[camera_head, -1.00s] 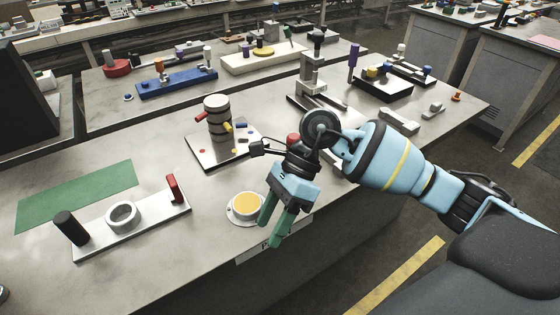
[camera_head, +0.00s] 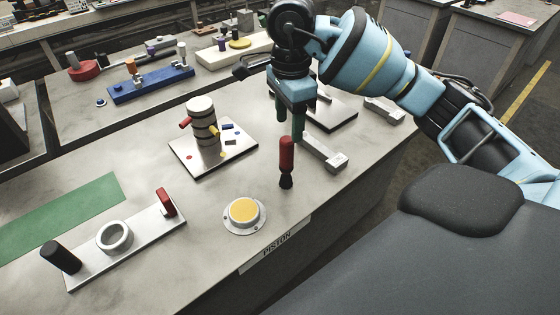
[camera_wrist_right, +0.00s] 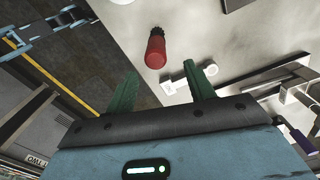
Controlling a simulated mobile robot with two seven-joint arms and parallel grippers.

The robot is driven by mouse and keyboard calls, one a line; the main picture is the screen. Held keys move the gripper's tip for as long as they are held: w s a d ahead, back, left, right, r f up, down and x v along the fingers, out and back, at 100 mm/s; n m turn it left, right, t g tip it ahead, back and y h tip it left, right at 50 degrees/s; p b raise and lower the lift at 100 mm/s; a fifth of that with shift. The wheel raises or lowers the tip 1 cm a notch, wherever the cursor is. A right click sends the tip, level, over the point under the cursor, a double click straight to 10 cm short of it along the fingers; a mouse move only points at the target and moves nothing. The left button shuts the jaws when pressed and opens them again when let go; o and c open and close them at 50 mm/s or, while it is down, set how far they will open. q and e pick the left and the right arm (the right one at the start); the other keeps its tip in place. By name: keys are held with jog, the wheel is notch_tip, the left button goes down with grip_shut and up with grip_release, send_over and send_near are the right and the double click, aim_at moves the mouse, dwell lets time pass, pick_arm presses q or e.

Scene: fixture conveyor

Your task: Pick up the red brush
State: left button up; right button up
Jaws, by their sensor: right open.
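The red brush (camera_head: 286,155) stands upright on the grey table, red handle up and dark bristle end down. It is right of the yellow-topped round piece (camera_head: 244,211). My right gripper (camera_head: 291,123) is open and empty, its green fingers pointing down above and behind the brush in the head view. In the right wrist view, the brush (camera_wrist_right: 155,48) lies beyond the fingertips of the open gripper (camera_wrist_right: 172,72), nearer the left finger, and is not between the fingers. My left gripper is not in view.
A light grey metal block (camera_head: 325,155) lies close right of the brush. A plate with a banded cylinder (camera_head: 202,122) stands left. A metal fixture with a ring (camera_head: 115,237) is at front left. The table's front edge is near the brush.

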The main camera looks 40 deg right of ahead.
aim_at(287, 150)
jog(key=shift+s, duration=0.15)
notch_tip(287, 150, down, 2)
jog(key=shift+f+b, duration=0.25)
jog(key=shift+b, duration=0.05)
jog(key=shift+a+f, duration=0.1)
jog(key=shift+f, duration=0.25)
notch_tip(287, 150, down, 4)
jog(key=shift+a+f, duration=0.15)
jog(key=shift+f, duration=0.1)
jog(key=c, duration=0.6)
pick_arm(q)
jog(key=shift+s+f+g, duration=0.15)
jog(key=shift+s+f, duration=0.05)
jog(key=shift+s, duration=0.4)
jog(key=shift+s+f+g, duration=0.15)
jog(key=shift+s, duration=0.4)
pick_arm(e)
jog(key=c, duration=0.5)
